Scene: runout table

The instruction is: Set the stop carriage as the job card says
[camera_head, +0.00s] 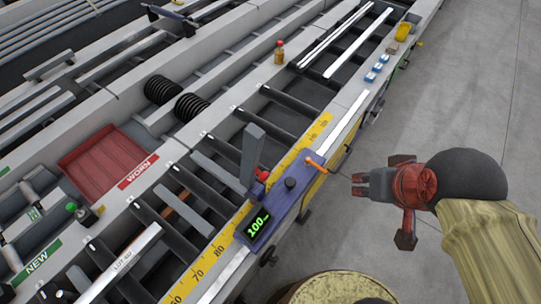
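The stop carriage (278,212) is a blue-purple block on the yellow scale rail, with a green display (257,223) that appears to read 100. The yellow scale (211,257) shows 70 and 80 near the front and higher numbers beyond the carriage. My gripper (356,184) is right of the carriage, apart from it, pointing left over the floor. Its finger opening is too small to judge. I cannot identify a job card.
A red tray (103,163) marked WORN and a green NEW label (37,261) are at left. Metal bars lie across the table. A small bottle (279,52), blue-white items (376,70) and a yellow cup (403,31) stand further back. A yellowish drum top (335,289) is at bottom; right floor is clear.

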